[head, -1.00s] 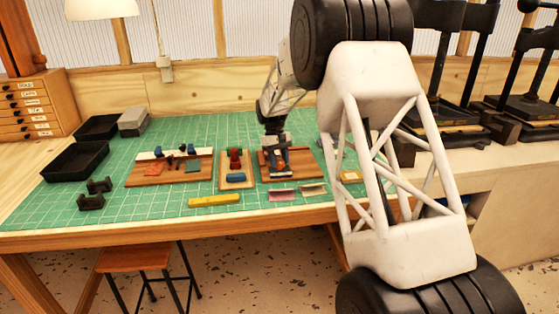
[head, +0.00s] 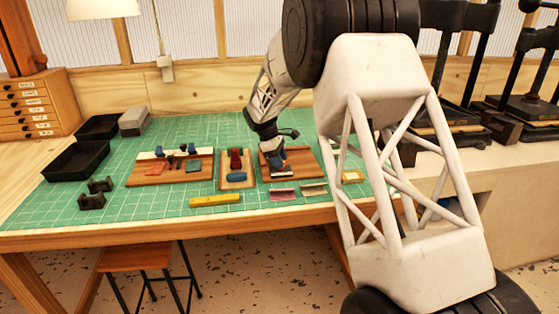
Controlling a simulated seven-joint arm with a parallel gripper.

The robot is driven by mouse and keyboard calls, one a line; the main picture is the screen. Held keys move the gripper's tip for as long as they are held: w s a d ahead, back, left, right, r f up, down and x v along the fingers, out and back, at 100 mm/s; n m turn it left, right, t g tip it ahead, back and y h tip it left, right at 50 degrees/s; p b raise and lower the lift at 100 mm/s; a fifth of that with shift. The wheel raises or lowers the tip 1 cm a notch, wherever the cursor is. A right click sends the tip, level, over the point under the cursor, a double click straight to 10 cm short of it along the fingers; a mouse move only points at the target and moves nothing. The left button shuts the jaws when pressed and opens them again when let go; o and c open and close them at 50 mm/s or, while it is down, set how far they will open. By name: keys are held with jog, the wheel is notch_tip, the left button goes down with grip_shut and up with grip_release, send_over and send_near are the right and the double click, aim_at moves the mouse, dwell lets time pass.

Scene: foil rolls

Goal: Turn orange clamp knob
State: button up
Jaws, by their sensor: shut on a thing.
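My gripper (head: 273,147) is over the right-hand wooden board (head: 306,168), tilted, with its fingers low at the device on that board. A dark blue-grey part (head: 277,164) shows just under the fingers. The orange clamp knob cannot be made out; the gripper and wrist cover that spot. The fingers are shut at the device, but what lies between them is too small and covered to see.
A smaller board with a red part (head: 235,159) stands close on the left, then a larger board (head: 152,174) with several small tools. A yellow bar (head: 215,200), a pink strip (head: 283,194) and a tan strip (head: 314,188) lie in front. Black trays (head: 75,161) stand at the far left.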

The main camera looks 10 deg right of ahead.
jog(key=shift+n, duration=0.3)
jog(key=o, duration=0.9)
jog(key=shift+r, duration=0.1)
jog(key=v, duration=0.7)
jog(key=shift+a+r, duration=0.15)
jog(key=shift+r, duration=0.15)
jog(key=shift+s, duration=0.1)
